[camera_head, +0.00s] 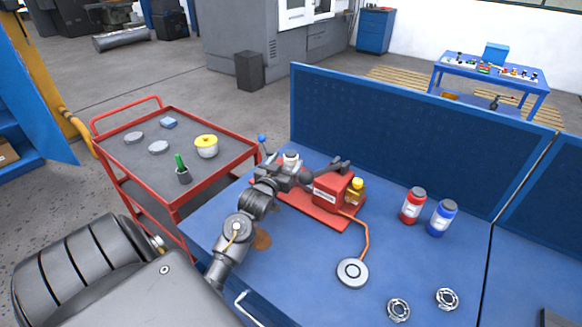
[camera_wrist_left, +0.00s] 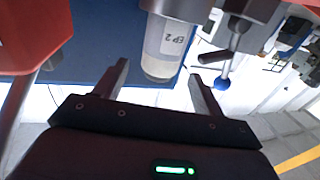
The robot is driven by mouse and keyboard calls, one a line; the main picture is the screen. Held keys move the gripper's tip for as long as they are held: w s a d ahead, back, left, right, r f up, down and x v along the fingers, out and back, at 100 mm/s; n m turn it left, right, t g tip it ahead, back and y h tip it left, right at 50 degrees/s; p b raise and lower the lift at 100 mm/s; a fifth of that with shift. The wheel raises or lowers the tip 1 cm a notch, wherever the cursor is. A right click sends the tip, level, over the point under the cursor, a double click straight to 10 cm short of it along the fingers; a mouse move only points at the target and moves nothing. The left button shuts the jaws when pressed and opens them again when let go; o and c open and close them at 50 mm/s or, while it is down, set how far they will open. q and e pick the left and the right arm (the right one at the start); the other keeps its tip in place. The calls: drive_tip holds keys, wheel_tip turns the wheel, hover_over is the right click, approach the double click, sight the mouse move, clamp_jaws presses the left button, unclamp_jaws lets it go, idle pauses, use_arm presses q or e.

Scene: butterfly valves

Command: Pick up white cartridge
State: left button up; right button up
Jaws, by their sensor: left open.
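The white cartridge (camera_wrist_left: 167,50) shows in the left wrist view, with dark lettering reading "EP 2" on its side. Its pale end lies near the opening between the two fingertips of my left gripper (camera_wrist_left: 160,78). The fingers stand apart on either side of it, and I see no clear contact. My right gripper is in neither view.
A red box (camera_head: 325,190) stands close right of the gripper. A blue-knobbed lever (camera_wrist_left: 222,83) is close to the right finger in the wrist view. Red and blue bottles (camera_head: 413,205) stand to the right. A blue panel (camera_head: 400,125) closes the back. The front table is mostly clear.

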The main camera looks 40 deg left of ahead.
use_arm(q)
drive_tip(key=p+x, duration=0.1)
drive_tip(key=x, duration=0.3)
drive_tip(key=shift+f, duration=0.1)
drive_tip(key=c, duration=1.2)
